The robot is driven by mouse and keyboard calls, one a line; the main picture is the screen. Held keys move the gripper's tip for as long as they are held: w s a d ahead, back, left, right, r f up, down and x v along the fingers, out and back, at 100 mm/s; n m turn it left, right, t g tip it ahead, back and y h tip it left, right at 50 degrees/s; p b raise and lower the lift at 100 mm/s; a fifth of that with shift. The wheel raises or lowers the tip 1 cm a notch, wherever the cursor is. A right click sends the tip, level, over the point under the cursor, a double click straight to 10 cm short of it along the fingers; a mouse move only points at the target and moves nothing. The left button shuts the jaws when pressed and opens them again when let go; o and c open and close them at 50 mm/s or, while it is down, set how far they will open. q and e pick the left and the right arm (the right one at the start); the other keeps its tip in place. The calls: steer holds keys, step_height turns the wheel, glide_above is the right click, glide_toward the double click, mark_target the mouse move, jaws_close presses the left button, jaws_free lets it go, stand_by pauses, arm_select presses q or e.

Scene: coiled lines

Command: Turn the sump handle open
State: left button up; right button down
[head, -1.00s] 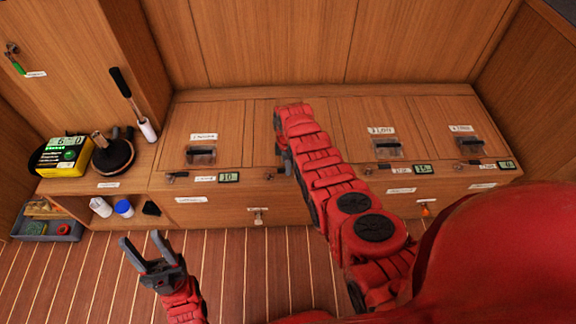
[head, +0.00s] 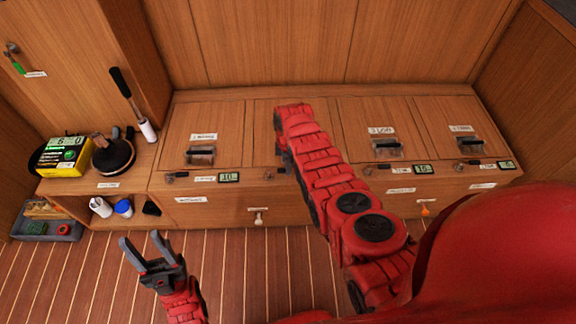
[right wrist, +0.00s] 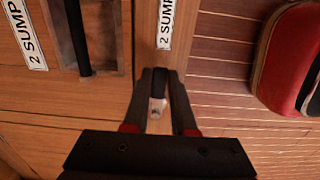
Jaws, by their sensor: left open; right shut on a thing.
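In the right wrist view, the sump handle (right wrist: 159,88) is a small dark lever with a pale end, on the wooden front beside a "2 SUMP" label (right wrist: 166,22). My right gripper (right wrist: 161,76) is shut on it, one finger on each side. In the head view my right gripper (head: 284,158) is at the front edge of the bench, and my red arm hides the handle and most of the second hatch there. My left gripper (head: 146,242) is open and empty, in front of the bench and over the floor.
The wooden bench has several labelled hatches with dark latches, such as the left one (head: 200,155), and small displays (head: 228,178). A pale lever (head: 258,217) and an orange one (head: 425,210) sit on its front. A grey tray (head: 38,236) stands left. Striped floor (head: 225,275) is clear.

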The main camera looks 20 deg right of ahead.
stand_by(0.4)
steer(key=shift+s+a+r+m+p, duration=0.2)
steer(key=shift+s+m+p, duration=0.35)
steer(key=shift+m+p, duration=0.45)
steer(key=shift+s+a+m+p, duration=0.2)
steer(key=shift+s+m+p, duration=0.25)
steer(key=shift+m+p, duration=0.3)
steer(key=m+p, duration=0.1)
steer(key=s+a+m+p, duration=0.1)
steer(key=shift+m, duration=0.35)
steer(key=shift+s+a+f+m+p, duration=0.1)
steer(key=shift+s+a+m+p, duration=0.25)
steer(key=shift+a+m, duration=1.2)
steer(key=shift+s+a+f+m+p, duration=0.1)
steer(key=shift+s+a+m+p, duration=0.4)
steer(key=shift+m, duration=1.9)
steer(key=shift+a+m+p, duration=0.2)
steer(key=shift+a+m, duration=1.1)
steer(key=shift+m, duration=0.65)
